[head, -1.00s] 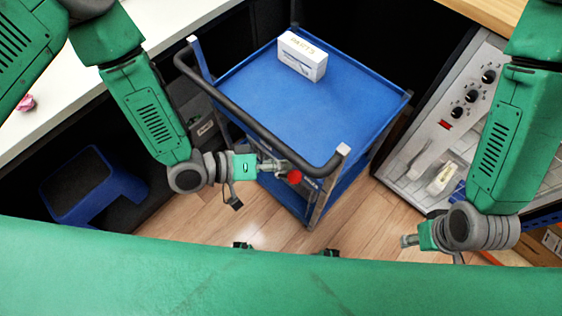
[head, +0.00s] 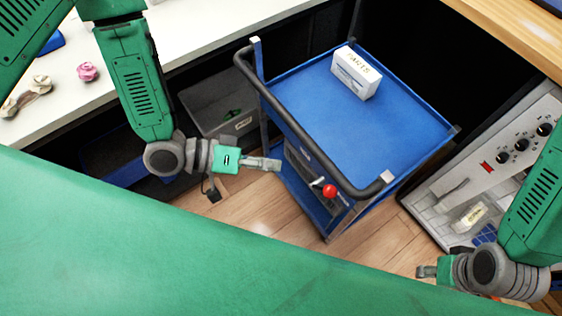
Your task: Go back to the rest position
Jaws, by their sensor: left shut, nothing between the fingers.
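My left gripper (head: 264,164) is shut and empty. It is left of the blue cart (head: 398,112), near the cart's front left side in the picture, above the wood floor. A gap separates it from the red ball (head: 330,191) at the cart's front. My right gripper (head: 428,271) is low at the right, in front of the grey panel. It is small and seen from above, so its finger gap is unclear. Both arms are bent with the forearms hanging down.
A white box (head: 356,73) lies on the cart's top, behind the dark handle (head: 300,130). A white counter (head: 190,40) with a pink crumpled item (head: 87,71) is at upper left. A grey bin (head: 222,105) stands under it. The knobbed panel (head: 490,160) is at right. Wood floor (head: 240,205) shows between.

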